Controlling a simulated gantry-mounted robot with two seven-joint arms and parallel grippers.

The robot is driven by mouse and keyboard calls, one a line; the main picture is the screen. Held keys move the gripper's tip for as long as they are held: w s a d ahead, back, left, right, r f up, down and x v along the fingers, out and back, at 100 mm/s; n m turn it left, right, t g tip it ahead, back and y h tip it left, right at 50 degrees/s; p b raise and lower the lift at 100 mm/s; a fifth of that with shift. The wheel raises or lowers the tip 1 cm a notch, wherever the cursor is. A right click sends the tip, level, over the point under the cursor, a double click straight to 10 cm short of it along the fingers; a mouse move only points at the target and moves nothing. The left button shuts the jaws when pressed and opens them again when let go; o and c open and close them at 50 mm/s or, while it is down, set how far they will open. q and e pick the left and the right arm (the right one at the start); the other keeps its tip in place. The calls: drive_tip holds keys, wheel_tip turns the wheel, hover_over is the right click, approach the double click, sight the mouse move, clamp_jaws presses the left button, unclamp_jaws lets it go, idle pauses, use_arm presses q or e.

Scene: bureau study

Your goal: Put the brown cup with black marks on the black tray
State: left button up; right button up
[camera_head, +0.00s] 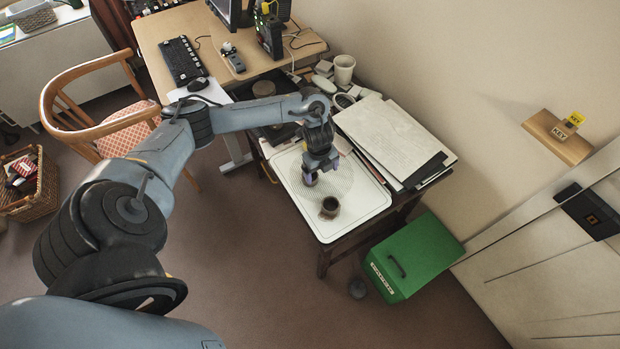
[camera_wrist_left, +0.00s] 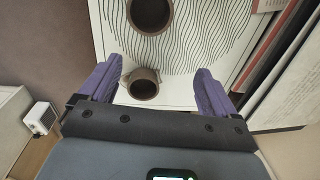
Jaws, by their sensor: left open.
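A small brown cup (camera_head: 330,207) stands upright on a white tray with a black line pattern (camera_head: 340,230). In the left wrist view this cup (camera_wrist_left: 143,83) lies between my fingers as seen, with its handle to the left. A second brown cup (camera_wrist_left: 150,15) stands farther up on the patterned tray, and my gripper mostly hides it in the head view. I cannot make out black marks on either cup. My left gripper (camera_head: 313,172) is open and points down above the tray. A flat black thing (camera_head: 272,133), perhaps the black tray, is partly hidden behind my arm. My right gripper is not in view.
Papers and books (camera_head: 395,135) are stacked at the tray's right. A white mug (camera_head: 344,68) and grey stones stand behind. A desk (camera_head: 180,25) with a keyboard is at the back left. A green cabinet (camera_head: 413,255) is in front on the right.

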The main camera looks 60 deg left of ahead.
use_arm(q)
drive_tip(key=shift+n+g, duration=0.3)
drive_tip(key=shift+g, duration=0.2)
drive_tip(key=a, duration=0.1)
drive_tip(key=s+a+f, duration=0.1)
drive_tip(key=a, duration=0.1)
drive_tip(key=a+f, duration=0.1)
drive_tip(key=shift+s+a+f+b, duration=0.25)
drive_tip(key=shift+s+b, duration=0.05)
drive_tip(key=shift+s, duration=0.05)
drive_tip(key=shift+a+f, duration=0.1)
drive_tip(key=shift+f, duration=3)
drive_tip(key=shift+w, duration=0.1)
drive_tip(key=c, duration=1.2)
drive_tip(key=shift+r, duration=0.15)
drive_tip(key=shift+c, duration=0.2)
